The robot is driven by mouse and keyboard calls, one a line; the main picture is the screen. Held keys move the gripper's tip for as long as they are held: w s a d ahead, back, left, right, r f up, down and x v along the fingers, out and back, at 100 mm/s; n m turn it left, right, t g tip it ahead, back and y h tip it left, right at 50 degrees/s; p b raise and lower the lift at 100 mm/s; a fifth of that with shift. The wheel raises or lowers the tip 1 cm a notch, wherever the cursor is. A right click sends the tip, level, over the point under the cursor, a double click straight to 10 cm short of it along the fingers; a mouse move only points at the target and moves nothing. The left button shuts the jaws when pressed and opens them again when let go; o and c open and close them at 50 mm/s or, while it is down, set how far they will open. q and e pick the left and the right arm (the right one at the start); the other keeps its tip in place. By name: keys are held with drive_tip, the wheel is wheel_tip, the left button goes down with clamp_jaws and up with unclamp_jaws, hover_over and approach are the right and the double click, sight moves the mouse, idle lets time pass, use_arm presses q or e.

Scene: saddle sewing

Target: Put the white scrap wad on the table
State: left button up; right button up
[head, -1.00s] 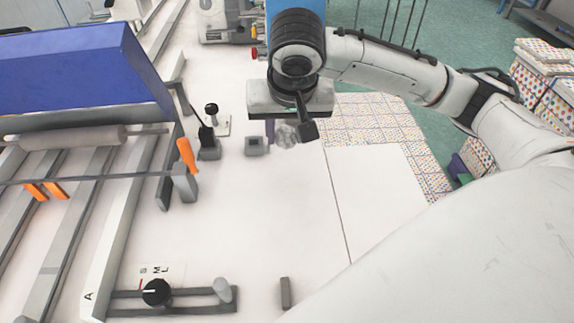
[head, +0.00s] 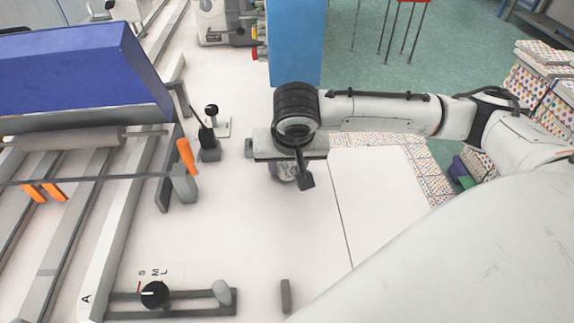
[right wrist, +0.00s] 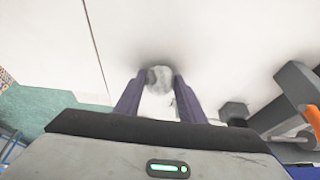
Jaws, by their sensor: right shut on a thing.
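The white scrap wad (head: 281,172) is a crumpled, greyish-white lump, partly hidden under my right gripper (head: 283,169) in the head view. In the right wrist view, the wad (right wrist: 160,77) sits between the two purple fingertips of my right gripper (right wrist: 158,86), which is shut on it. A dark shadow lies on the white surface close around the wad. It is low over the white table (head: 240,245), but I cannot tell whether it touches. My left gripper is not in view.
A machine with a blue cover (head: 80,70), rails and an orange-handled lever (head: 186,158) stands on the left. A black knob (head: 155,293) and a slotted bar are at the front. The table between them and my right gripper is clear. Dotted sheets (head: 430,180) lie to the right.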

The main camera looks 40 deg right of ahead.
drive_tip(key=o, duration=1)
drive_tip(key=shift+c, duration=0.2)
drive_tip(key=p+v, duration=0.1)
drive_tip(key=v, duration=1.1)
